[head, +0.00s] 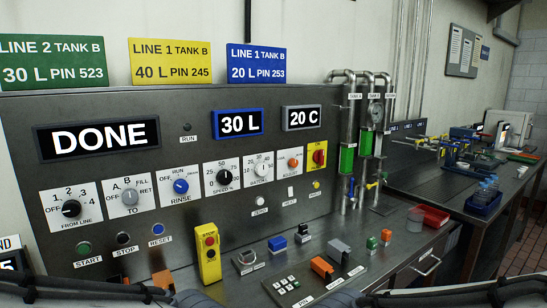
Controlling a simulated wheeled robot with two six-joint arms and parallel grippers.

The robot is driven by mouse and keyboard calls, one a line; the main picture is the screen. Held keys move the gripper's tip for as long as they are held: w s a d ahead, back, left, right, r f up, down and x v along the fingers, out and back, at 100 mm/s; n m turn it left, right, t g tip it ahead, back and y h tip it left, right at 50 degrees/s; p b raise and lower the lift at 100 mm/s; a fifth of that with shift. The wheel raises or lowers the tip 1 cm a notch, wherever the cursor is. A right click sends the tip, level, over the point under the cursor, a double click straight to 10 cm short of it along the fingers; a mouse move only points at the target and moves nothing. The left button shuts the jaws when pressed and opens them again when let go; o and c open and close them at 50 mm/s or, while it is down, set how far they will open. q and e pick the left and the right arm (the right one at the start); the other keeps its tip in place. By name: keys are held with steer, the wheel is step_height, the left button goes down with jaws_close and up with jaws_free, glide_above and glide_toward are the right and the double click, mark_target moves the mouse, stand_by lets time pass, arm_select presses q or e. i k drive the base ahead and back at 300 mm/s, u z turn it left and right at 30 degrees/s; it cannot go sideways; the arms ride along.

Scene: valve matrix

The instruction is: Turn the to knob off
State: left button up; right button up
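The TO knob (131,195) is a small grey knob on a white plate with the marks OFF, A, B, FILL and RET. It sits on the dark control panel (220,130), between the FROM LINE knob (71,208) and the blue RINSE knob (181,186). Its pointer is too small to read for certain. Nothing covers it. Parts of my arms show along the bottom edge, well below the knob. I see no fingertips of either gripper.
The large display (98,136) reads DONE. Smaller displays read 30 L (238,123) and 20 C (301,117). A yellow button box (207,252) stands below the panel. Orange and grey blocks (322,267) sit on the desk. The space before the TO knob looks clear.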

mark_target(130, 197)
steer(key=u, duration=0.05)
steer(key=k, duration=1.3)
steer(key=u, duration=0.85)
steer(key=i, duration=0.95)
steer(key=u, duration=0.1)
